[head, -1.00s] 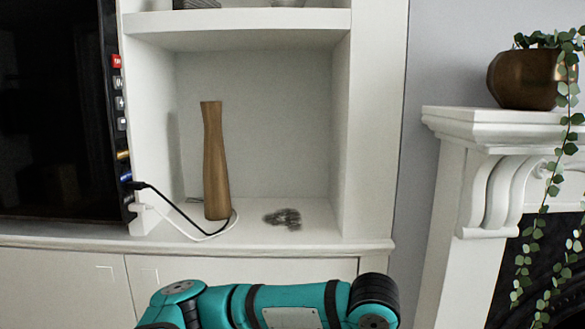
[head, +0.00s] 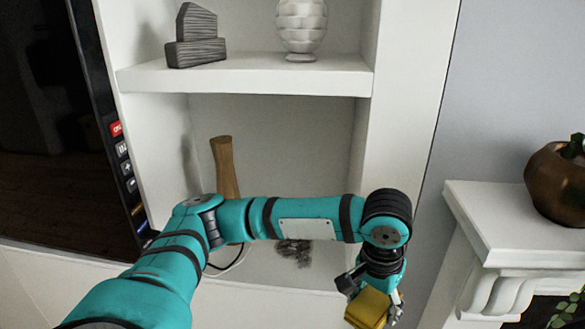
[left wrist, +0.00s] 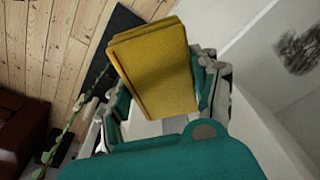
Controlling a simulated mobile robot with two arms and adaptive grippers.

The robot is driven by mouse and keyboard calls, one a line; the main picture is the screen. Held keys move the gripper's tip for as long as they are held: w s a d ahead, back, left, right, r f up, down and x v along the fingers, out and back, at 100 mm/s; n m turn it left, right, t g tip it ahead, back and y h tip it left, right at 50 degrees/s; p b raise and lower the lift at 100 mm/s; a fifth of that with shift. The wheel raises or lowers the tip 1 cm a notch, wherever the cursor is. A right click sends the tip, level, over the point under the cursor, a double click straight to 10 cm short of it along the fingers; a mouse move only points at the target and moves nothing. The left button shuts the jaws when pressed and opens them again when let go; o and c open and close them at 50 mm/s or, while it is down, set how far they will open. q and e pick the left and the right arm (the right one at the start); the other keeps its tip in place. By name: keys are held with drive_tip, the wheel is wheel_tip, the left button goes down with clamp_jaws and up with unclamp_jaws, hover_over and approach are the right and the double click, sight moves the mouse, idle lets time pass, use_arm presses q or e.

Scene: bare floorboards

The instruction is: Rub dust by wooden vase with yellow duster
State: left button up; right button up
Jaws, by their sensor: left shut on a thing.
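The wooden vase (head: 224,168) stands upright on the lower shelf in the head view, its middle hidden behind my left arm. A dark dust patch (head: 294,252) lies on the shelf to the right of the vase, partly covered by my arm; the dust also shows at the upper right of the left wrist view (left wrist: 300,50). My left gripper (head: 377,295) is shut on the yellow duster (head: 368,309), in front of the shelf's right end and apart from the dust. The duster fills the middle of the left wrist view (left wrist: 155,65). My right gripper is not in view.
An upper shelf (head: 250,78) with a grey ornament (head: 195,40) and a white vase (head: 301,28) is above. A television (head: 60,130) stands at left. A mantelpiece (head: 500,215) with a copper pot (head: 558,182) stands at right. A cable lies near the wooden vase.

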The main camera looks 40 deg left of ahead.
use_arm(q)
wheel_tip(320, 180, up, 12)
drive_tip(key=p, duration=0.9)
wheel_tip(320, 180, up, 11)
drive_tip(key=p, duration=1.1)
hover_over(374, 303)
drive_tip(key=shift+d+f+b, duration=0.2)
drive_tip(key=shift+f+b, duration=0.65)
drive_tip(key=shift+f, duration=0.05)
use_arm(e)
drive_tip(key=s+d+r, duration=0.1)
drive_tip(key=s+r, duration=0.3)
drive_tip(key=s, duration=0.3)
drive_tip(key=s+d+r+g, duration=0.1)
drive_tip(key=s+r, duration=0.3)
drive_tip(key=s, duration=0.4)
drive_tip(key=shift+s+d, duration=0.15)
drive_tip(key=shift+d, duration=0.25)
